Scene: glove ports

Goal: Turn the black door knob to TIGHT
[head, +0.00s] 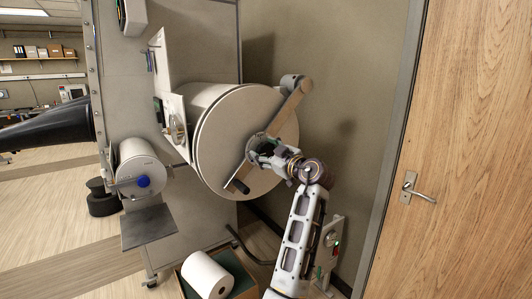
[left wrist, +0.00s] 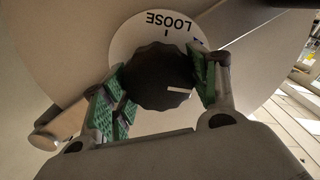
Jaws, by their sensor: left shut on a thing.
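The black door knob (left wrist: 155,72) has a scalloped edge and a short pale mark low on its right side. It sits in front of a white round dial plate (left wrist: 130,38) that reads LOOSE, upside down in the left wrist view. The word TIGHT cannot be read. My left gripper (head: 259,150) is at the middle of the round, pale door (head: 218,128), on its clamp bar (head: 283,118). Its green-padded fingers are shut on the knob from both sides and hide its edges. In the head view the knob is mostly hidden by the gripper. My right gripper is not in view.
A smaller cylinder (head: 137,170) with a blue knob (head: 143,181) and a grey shelf (head: 148,226) stand left. A box with a paper roll (head: 207,275) is below. A wooden door (head: 470,130) stands right.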

